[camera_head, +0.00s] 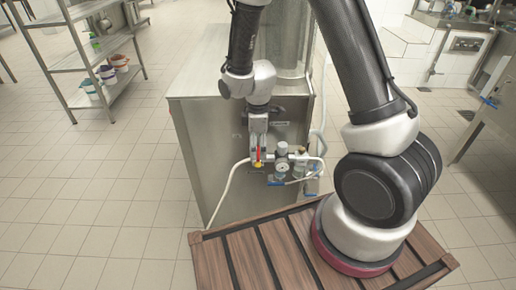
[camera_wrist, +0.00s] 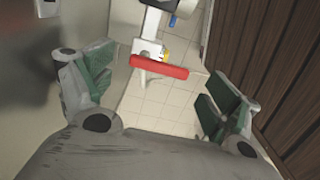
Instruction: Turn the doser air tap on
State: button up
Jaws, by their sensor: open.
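The air tap has a red lever (camera_head: 258,153) above a yellow part (camera_head: 257,164), on the air fittings at the front of the steel cabinet. In the wrist view the red lever (camera_wrist: 159,67) lies across the picture between the finger pads, with clear gaps on both sides. My gripper (camera_head: 258,136) is right over the tap in the head view. In the wrist view its green-padded fingers (camera_wrist: 155,88) are wide apart, with nothing held. Whether the lever is on or off, I cannot tell.
A round gauge (camera_head: 282,167) and blue-handled parts (camera_head: 276,183) sit just right of the tap. A white hose (camera_head: 230,190) hangs to its left. The steel cabinet (camera_head: 200,140) stands close behind. A slatted wooden platform (camera_head: 235,255) lies below. Tiled floor to the left is clear.

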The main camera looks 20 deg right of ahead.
jog(key=shift+f, duration=0.8)
jog(key=c, duration=1)
